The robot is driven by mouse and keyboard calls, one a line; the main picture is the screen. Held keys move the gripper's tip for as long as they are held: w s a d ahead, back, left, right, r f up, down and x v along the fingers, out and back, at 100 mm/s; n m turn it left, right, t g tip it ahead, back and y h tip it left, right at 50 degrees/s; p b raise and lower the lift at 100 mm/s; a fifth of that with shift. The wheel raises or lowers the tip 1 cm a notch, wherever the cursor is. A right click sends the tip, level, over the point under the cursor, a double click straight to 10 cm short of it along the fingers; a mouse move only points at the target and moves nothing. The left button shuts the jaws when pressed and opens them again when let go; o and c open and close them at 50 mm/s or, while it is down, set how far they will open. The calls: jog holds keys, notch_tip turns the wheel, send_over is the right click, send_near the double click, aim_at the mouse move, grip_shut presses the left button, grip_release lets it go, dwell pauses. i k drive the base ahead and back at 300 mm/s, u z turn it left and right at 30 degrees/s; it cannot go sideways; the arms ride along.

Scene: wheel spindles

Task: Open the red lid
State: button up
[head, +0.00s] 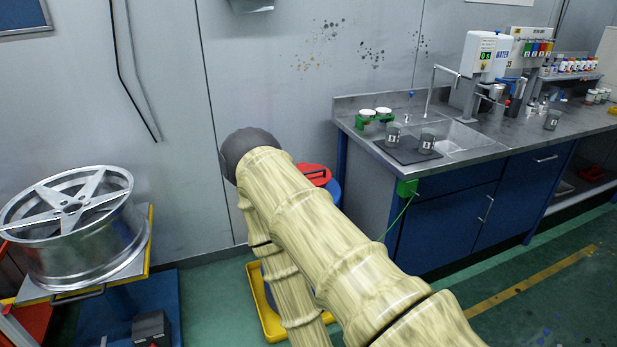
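The red lid (315,172) sits on a blue barrel (333,189) between the wall and the sink counter. My arm's pale, ribbed links cross in front of the barrel and hide most of it and part of the lid. A dark handle or slot shows on the lid's top. The lid looks closed on the barrel. My arm rises from the bottom right to a dark joint left of the lid, then folds back down. My gripper is not in view.
A steel counter (480,150) with blue cabinets (450,220) stands right of the barrel. A wheel rim (75,205) rests on a stand at the left. A yellow tray (262,310) lies on the floor below the barrel. Green floor is clear at the lower right.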

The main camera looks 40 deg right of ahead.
aim_at(319, 175)
jog(key=u, duration=0.15)
jog(key=k, duration=0.4)
jog(key=z, duration=1.3)
jog(key=i, duration=1.2)
jog(key=u, duration=0.55)
